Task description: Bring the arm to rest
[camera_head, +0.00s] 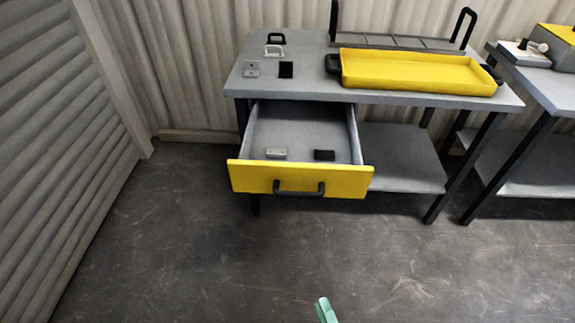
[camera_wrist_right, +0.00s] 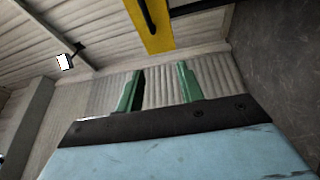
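My right gripper (camera_head: 325,309) shows in the head view only as a small green fingertip at the bottom edge, over bare floor and well in front of the open drawer. In the right wrist view, the right gripper (camera_wrist_right: 160,70) has its two green fingers apart with nothing between them. It is open and empty. The rest of the right arm is out of the head view. My left gripper and arm are not in view.
A yellow-fronted drawer (camera_head: 300,180) stands pulled out from the grey table (camera_head: 300,82), with a light block (camera_head: 276,153) and a dark block (camera_head: 324,155) inside. A yellow tray (camera_head: 415,72) is on the table. A second table (camera_head: 545,85) stands right. The front floor is clear.

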